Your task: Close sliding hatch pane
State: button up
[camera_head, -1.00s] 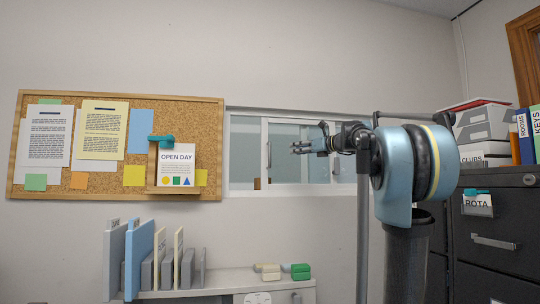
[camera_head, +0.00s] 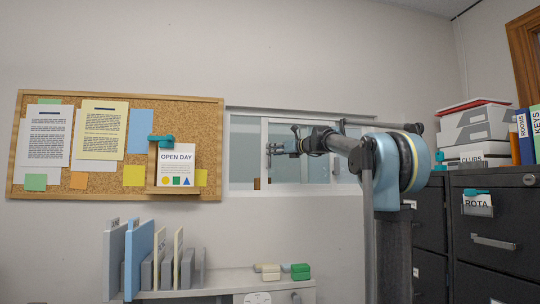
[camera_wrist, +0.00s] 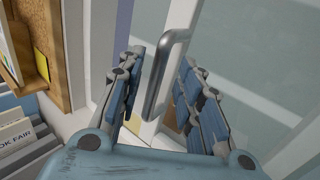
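The sliding hatch pane (camera_head: 317,170) has a white frame and sits in the wall hatch. It stands right of a glazed section at the hatch's left end. Its upright metal bar handle (camera_wrist: 163,78) is on the pane's left frame strip. My gripper (camera_head: 271,149) is at that strip in the head view, partly covering the handle. In the wrist view my gripper (camera_wrist: 163,58) is open, with one finger on each side of the handle. A gap shows between handle and fingers, and I cannot tell whether either touches it.
A cork board (camera_head: 212,130) with a small ledge holding an OPEN DAY card (camera_head: 177,165) is left of the hatch. A low cabinet (camera_head: 220,281) with upright files stands below. Dark filing cabinets (camera_head: 500,255) stand at the right.

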jog(key=shift+x, duration=1.65)
grip_shut()
